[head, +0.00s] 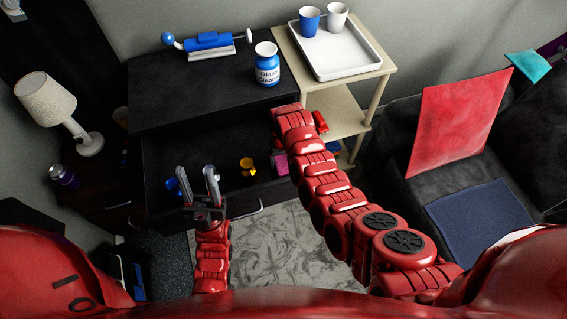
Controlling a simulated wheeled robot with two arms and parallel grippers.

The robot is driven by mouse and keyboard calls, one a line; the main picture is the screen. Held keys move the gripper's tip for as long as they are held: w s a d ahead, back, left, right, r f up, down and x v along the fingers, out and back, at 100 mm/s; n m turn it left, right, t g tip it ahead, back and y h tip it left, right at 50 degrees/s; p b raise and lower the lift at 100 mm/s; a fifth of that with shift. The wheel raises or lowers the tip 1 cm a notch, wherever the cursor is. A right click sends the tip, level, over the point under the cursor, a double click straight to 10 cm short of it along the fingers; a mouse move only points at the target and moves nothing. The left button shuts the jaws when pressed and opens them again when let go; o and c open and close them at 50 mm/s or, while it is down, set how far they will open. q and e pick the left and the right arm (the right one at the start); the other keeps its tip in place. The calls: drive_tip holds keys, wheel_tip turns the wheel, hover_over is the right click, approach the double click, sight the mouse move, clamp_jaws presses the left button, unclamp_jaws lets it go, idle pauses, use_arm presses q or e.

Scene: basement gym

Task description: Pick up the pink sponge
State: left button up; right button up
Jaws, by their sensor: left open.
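A pink object, likely the pink sponge (281,164), shows in the open black drawer or shelf space below the black top. It is partly hidden behind my right arm. My right arm reaches forward over it, and its wrist bends down beside it. The right gripper's fingers are mostly hidden there, so I cannot tell whether they touch the pink object. My left gripper (197,180) is open and empty, fingers pointing up, at the left front of the drawer, apart from the pink object.
A white tray (345,50) holds two cups. A lamp (60,110) stands left; a sofa (400,135) is right.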

sight(283, 161)
drive_tip(key=c, duration=0.8)
drive_tip(key=shift+c, duration=0.2)
drive_tip(key=shift+r+b, duration=0.3)
drive_tip(key=shift+r, duration=0.6)
wheel_tip(283, 161, up, 6)
drive_tip(key=shift+w+f+b, duration=0.1)
drive_tip(key=shift+b, duration=0.7)
drive_tip(key=shift+r+p, duration=0.9)
drive_tip(key=shift+r, duration=0.35)
